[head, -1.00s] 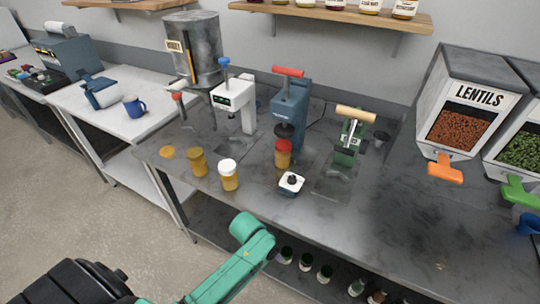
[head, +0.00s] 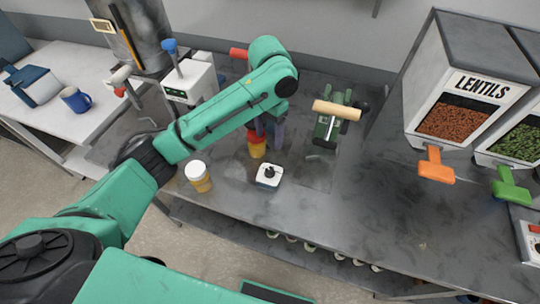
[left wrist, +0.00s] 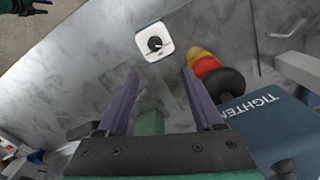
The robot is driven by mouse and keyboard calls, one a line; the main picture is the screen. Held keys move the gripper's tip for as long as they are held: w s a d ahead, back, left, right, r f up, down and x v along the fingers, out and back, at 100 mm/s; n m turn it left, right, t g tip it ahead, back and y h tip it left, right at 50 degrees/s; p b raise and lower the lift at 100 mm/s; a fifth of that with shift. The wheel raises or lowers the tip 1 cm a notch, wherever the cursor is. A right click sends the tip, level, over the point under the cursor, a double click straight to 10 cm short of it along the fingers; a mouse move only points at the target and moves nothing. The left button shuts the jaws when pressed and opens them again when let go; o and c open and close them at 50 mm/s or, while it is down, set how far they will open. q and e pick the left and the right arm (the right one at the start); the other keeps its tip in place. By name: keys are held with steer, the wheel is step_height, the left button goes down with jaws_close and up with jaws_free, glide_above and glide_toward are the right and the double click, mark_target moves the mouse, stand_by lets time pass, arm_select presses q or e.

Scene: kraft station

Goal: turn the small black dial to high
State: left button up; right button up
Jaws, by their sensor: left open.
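The small black dial (head: 269,171) sits on top of a small white box (head: 263,182) on the dark counter. In the left wrist view the dial (left wrist: 154,43) shows as a round black knob with a light pointer mark on the white box. My left gripper (left wrist: 160,73) is open and empty, with its two purple fingers apart. The dial lies beyond the fingertips, between them in the picture, and is not touched. In the head view my left gripper (head: 268,128) hangs behind the dial, partly hidden by my arm.
A white-lidded jar (head: 198,176) stands left. A green press (head: 333,127) stands right. The counter right of the dial is clear.

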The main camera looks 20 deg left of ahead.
arm_select(q)
step_height(320, 180, down, 3)
steer(key=s, duration=0.2)
steer(key=p, duration=0.2)
glide_above(270, 170)
steer(key=f, duration=0.4)
steer(key=shift+s, duration=0.3)
steer(key=f, duration=0.4)
steer(key=w+f, duration=0.1)
steer(key=f, duration=0.1)
steer(key=shift+a, duration=0.15)
steer(key=shift+s+f, duration=0.1)
steer(key=shift+f, duration=0.3)
steer(key=shift+s, duration=0.15)
arm_select(e)
steer(key=shift+s+d+r, duration=0.2)
steer(key=shift+s+r, duration=0.2)
steer(key=shift+r, duration=0.2)
steer(key=shift+s+d+r, duration=0.2)
steer(key=shift+s+r, duration=0.15)
steer(key=shift+r, duration=0.25)
arm_select(q)
jaws_close()
arm_select(e)
steer(key=shift+a, duration=0.1)
